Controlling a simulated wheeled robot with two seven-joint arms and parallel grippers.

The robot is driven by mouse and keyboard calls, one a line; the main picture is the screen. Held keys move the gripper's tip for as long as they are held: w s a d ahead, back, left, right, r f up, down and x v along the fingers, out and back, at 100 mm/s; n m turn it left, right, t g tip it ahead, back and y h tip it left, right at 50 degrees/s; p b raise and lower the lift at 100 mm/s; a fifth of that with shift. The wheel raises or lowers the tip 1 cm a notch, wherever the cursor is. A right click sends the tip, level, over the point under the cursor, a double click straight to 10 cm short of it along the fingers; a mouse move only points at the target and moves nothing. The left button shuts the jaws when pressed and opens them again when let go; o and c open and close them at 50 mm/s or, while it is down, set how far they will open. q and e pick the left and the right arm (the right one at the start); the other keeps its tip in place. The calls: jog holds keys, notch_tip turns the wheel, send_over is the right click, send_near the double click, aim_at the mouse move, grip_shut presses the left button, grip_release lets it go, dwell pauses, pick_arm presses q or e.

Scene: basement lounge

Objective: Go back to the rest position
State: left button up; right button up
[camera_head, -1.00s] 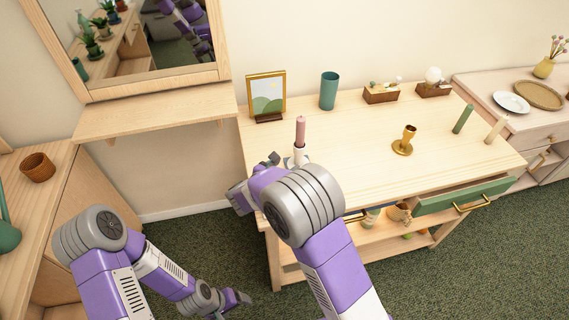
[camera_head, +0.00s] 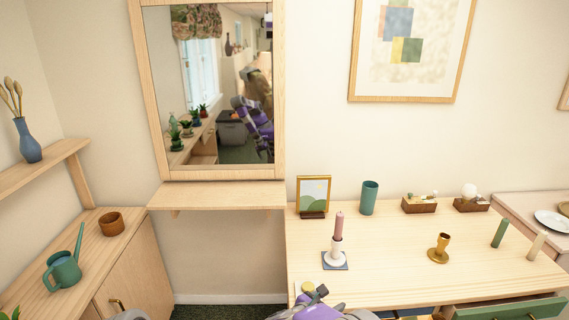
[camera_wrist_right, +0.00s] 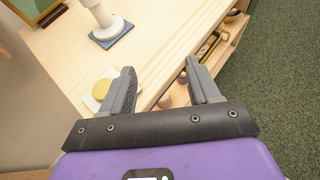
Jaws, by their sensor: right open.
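My right gripper (camera_head: 312,295) is at the front left edge of the light wood table (camera_head: 400,285), low in the head view. In the right wrist view my right gripper (camera_wrist_right: 160,70) is open, with nothing between its fingers. A pink candle (camera_head: 339,226) stands upright in a white holder (camera_head: 335,250) on a dark square mat (camera_head: 335,266), beyond the gripper. The holder (camera_wrist_right: 103,22) also shows in the wrist view, apart from the fingers. My left gripper is out of view.
A yellow round thing (camera_wrist_right: 103,90) on a white square lies beside the left finger. A brass candle holder (camera_head: 438,248), a teal cup (camera_head: 369,197), a picture frame (camera_head: 313,194) and a green candle (camera_head: 500,233) stand on the table. A green drawer (camera_head: 510,309) is pulled out.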

jog(key=s+d+f+m+g+y, duration=0.1)
jog(key=s+f+m+g+y, duration=0.3)
jog(key=s+f, duration=0.5)
jog(key=s+d+f+m+g+y, duration=0.1)
jog(key=s+f+m+g, duration=0.5)
jog(key=f, duration=0.5)
jog(key=s+a+f+m+y, duration=0.2)
jog(key=s+m+y, duration=0.2)
jog(key=m, duration=0.6)
jog(key=s+a+f+m+t+y, duration=0.1)
jog(key=s+a+f+m+y, duration=0.1)
jog(key=s+m, duration=0.7)
jog(key=shift+a+f+m+y, duration=0.4)
jog(key=shift+f+y, duration=0.3)
jog(key=shift+y, duration=0.4)
